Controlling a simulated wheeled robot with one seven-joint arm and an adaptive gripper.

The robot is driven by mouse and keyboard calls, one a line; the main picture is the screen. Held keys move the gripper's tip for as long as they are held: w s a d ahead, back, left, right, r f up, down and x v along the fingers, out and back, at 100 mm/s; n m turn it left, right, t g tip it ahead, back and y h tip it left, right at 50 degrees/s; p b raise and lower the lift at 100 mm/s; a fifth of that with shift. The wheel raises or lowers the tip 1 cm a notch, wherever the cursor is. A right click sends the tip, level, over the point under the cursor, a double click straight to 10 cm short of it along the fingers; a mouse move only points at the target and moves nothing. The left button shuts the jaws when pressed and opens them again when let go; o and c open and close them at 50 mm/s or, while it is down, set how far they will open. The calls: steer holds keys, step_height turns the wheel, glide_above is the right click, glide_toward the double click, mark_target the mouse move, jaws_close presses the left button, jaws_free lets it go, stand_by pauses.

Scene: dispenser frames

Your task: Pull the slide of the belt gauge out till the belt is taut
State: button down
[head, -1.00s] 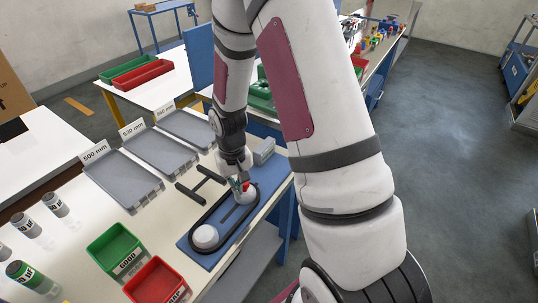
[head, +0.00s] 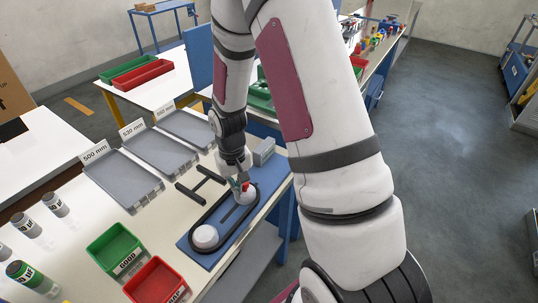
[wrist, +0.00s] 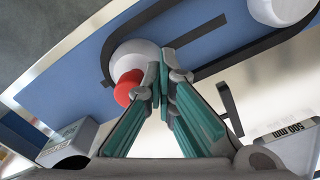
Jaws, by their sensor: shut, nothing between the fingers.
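The belt gauge is a blue board (head: 184,243) with a black belt (head: 197,221) looped around two white round pulleys. The near pulley (head: 205,237) is at the front left end. The far pulley (wrist: 137,58) carries a red knob (wrist: 127,87), and the knob also shows in the head view (head: 246,186). A dark slot (wrist: 175,62) runs along the board between the pulleys. My gripper (wrist: 160,72) has its teal fingers closed together beside the red knob, with nothing between them. Whether a finger touches the knob or pulley I cannot tell.
Grey trays, one labelled 500 mm (head: 125,180), stand behind. A grey block (head: 264,152) is at the board's far end. Green (head: 117,250) and red bins (head: 157,282) stand front left.

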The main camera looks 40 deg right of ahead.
steer(key=shift+r, duration=0.15)
steer(key=shift+r+p, duration=0.4)
steer(key=shift+r, duration=0.2)
steer(key=shift+a+r+p, duration=0.15)
steer(key=shift+r+p, duration=0.95)
steer(key=shift+r, duration=1.65)
steer(key=s+a+r+n+t, duration=0.1)
steer(key=s+a+r, duration=0.15)
steer(key=r, duration=0.65)
steer(key=s+a+r+t, duration=0.1)
steer(key=s+r, duration=0.2)
steer(key=r, duration=0.6)
steer(key=s+a+r+t, duration=0.1)
steer(key=s+r, duration=0.4)
steer(key=s, duration=0.2)
steer(key=s+a+r+n+t, duration=0.1)
steer(key=s+a+r+t, duration=0.1)
steer(key=s+r, duration=0.3)
steer(key=s, duration=0.3)
steer(key=shift+a+r+t, duration=0.15)
steer(key=shift+r+t, duration=0.05)
steer(key=shift+t, duration=0.1)
